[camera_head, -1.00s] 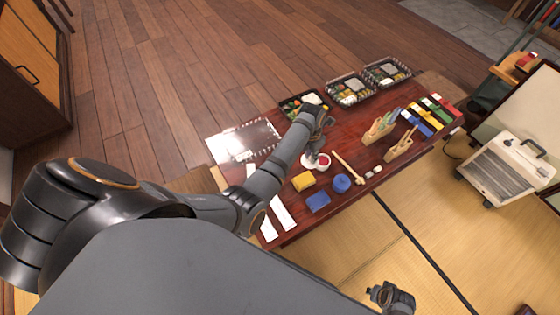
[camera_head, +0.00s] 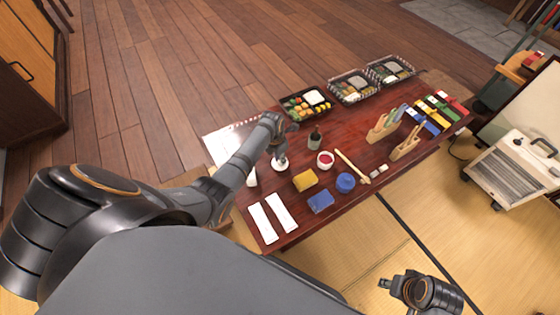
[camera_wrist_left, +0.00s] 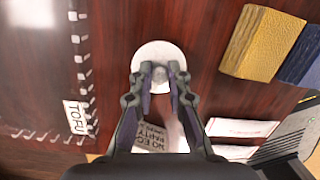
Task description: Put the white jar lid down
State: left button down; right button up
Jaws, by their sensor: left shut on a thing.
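The white jar lid (camera_head: 280,164) shows below my left gripper (camera_head: 277,154) in the head view. In the left wrist view the round lid (camera_wrist_left: 150,53) shows at the fingertips of my left gripper (camera_wrist_left: 160,75), which is shut on it. The lid is over or on the dark red table (camera_head: 290,232); I cannot tell whether it touches the wood. The open white jar with red contents (camera_head: 325,160) stands to the right of the lid. My right gripper (camera_head: 387,283) is low at the right, away from the table; its jaws are unclear.
A yellow block (camera_head: 304,180), a blue block (camera_head: 320,201) and a round blue thing (camera_head: 345,183) lie near the jar. A dark bottle (camera_head: 315,139) stands behind it. White strips (camera_head: 263,223) lie at the front left. Filled lunch boxes (camera_head: 306,103) line the far edge.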

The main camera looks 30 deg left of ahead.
pick_arm(q)
jog(key=shift+w+f, duration=0.1)
jog(key=shift+f, duration=0.3)
pick_arm(e)
jog(key=shift+w+a, duration=0.1)
pick_arm(q)
jog(key=c, duration=1.3)
grip_release()
jog(key=shift+f, duration=0.1)
